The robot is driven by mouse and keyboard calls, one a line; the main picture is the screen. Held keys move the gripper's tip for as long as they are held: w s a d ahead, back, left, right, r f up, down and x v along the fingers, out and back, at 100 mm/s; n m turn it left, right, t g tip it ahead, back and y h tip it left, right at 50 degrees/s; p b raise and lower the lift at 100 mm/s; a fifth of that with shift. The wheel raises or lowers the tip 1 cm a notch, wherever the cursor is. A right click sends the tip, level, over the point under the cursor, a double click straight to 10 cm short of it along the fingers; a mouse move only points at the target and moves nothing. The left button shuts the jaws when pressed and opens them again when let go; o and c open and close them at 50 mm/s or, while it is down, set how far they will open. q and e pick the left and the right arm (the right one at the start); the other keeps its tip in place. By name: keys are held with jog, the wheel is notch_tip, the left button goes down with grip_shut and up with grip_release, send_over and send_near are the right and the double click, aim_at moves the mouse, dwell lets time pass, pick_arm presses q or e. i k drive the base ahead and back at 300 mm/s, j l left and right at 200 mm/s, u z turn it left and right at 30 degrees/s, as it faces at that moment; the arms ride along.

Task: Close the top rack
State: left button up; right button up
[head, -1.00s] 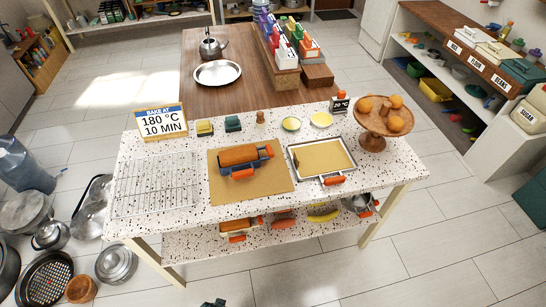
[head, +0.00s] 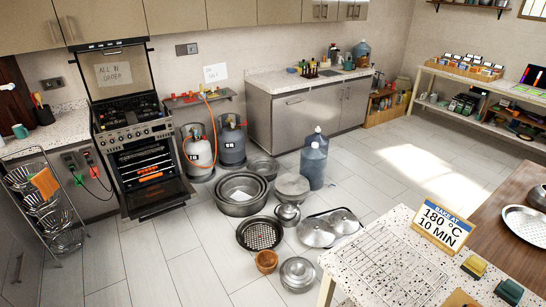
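A black and steel oven (head: 135,132) stands against the back wall at left, with its glass lid up. Its lower door (head: 158,197) hangs open, dropped forward. Inside the lit cavity, several wire racks show one above another; the top rack (head: 140,154) is near the cavity's upper edge. An orange item (head: 150,177) lies low in the opening. How far each rack is slid out is too small to tell. Neither of my grippers shows in the head view.
Gas cylinders (head: 198,148) stand right of the oven. A wire basket stand (head: 47,205) is at left. Pots (head: 243,190), a perforated pan (head: 259,233) and water bottles (head: 312,162) crowd the middle floor. The speckled table (head: 385,262) is at lower right. Floor before the oven is clear.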

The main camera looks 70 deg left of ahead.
aim_at(146, 165)
jog(key=u, duration=3.45)
jog(key=i+j+u, duration=0.3)
jog(key=i, duration=0.45)
jog(key=i+u, duration=0.25)
jog(key=i, duration=2.6)
jog(key=l+z, duration=0.05)
